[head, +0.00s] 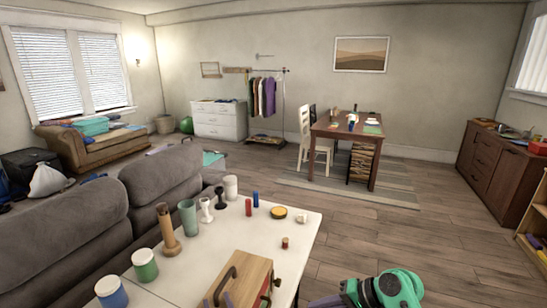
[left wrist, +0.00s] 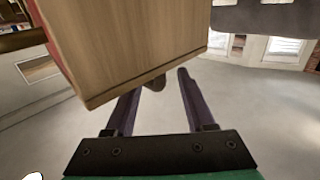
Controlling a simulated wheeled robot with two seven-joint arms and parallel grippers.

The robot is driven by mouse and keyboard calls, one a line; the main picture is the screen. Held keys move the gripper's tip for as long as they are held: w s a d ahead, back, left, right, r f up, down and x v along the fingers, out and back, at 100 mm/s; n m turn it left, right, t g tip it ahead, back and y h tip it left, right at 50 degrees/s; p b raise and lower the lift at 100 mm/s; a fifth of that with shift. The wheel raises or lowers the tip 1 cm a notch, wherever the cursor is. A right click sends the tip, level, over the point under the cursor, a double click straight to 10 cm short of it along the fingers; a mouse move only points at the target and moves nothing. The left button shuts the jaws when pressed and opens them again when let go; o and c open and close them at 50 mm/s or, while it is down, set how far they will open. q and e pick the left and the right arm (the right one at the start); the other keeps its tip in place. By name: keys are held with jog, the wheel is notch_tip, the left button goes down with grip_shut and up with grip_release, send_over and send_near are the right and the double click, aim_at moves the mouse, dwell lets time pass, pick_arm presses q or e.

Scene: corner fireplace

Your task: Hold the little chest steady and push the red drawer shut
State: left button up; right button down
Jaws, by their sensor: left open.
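The little wooden chest (head: 243,276) stands on the white table at the bottom of the head view, with a dark curved handle on top. A narrow strip of the red drawer (head: 263,291) shows on its right side, beside a dark knob; how far it is out is unclear. In the left wrist view, the chest's wooden panel (left wrist: 130,45) overlaps one finger of this gripper (left wrist: 158,90); contact is unclear. My right gripper (head: 326,301) is mostly cut off, right of the chest.
The white table (head: 275,234) carries several cups and jars along its left side. A red cylinder (head: 249,207), a blue cylinder (head: 256,199), a yellow-topped disc (head: 278,212) and a small brown item (head: 285,243) stand behind the chest. A grey sofa (head: 80,235) borders the left.

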pick_arm(q)
jog(key=o, duration=0.6)
jog(key=shift+c, duration=0.2)
